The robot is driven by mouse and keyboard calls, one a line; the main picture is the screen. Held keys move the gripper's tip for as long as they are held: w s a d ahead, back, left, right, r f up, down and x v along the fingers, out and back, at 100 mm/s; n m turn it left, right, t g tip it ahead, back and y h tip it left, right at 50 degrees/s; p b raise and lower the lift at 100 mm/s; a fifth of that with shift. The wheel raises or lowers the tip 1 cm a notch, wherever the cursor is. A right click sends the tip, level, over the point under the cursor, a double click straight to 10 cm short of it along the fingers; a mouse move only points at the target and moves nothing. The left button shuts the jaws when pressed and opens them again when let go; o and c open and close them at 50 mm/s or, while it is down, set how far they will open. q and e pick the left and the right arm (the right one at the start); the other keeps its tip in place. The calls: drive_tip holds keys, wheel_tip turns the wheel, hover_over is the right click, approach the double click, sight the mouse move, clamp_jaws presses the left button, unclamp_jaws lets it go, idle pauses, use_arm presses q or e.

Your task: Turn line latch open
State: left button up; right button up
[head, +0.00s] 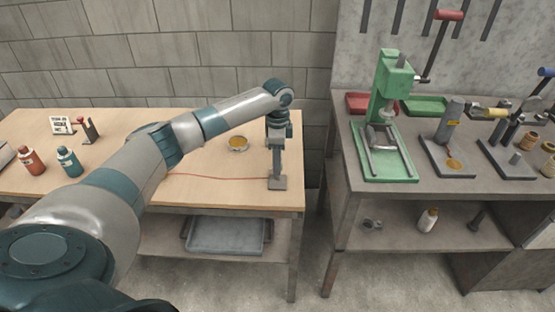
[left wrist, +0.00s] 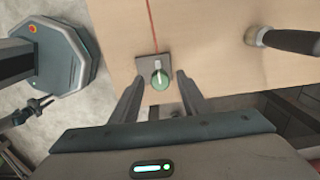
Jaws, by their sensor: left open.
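The line latch (left wrist: 160,83) is a round green knob with a pale bar across it, on a small grey plate near the table edge. A thin red line (head: 220,177) runs along the table to the plate (head: 278,185). My left gripper (head: 277,170) points down above the plate. In the left wrist view, its two fingers are apart, one on each side of the knob; I cannot tell whether they touch it. In the head view the gripper hides the knob.
The wooden table (head: 215,190) also holds a round yellow dish (head: 238,144), a red bottle (head: 32,161), a teal bottle (head: 68,161) and a small sign (head: 62,122). A grey bench to the right carries a green press (head: 386,160). A gap separates them.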

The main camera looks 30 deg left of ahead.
use_arm(q)
clamp_jaws()
drive_tip(key=shift+r+n+p, duration=0.15)
drive_tip(key=shift+n+p, duration=0.25)
drive_tip(key=shift+p, duration=0.55)
drive_tip(key=n+p, duration=1)
drive_tip(key=p, duration=0.2)
drive_tip(key=shift+d, duration=0.1)
drive_tip(key=n+p, duration=0.2)
drive_tip(key=n, duration=0.1)
drive_tip(key=shift+n+p, duration=0.3)
drive_tip(key=shift+p, duration=0.1)
drive_tip(key=shift+n, duration=1.1)
drive_tip(key=shift+n+p, duration=0.3)
drive_tip(key=shift+n, duration=0.4)
drive_tip(key=c, duration=1.1)
unclamp_jaws()
drive_tip(key=shift+w, duration=0.1)
clamp_jaws()
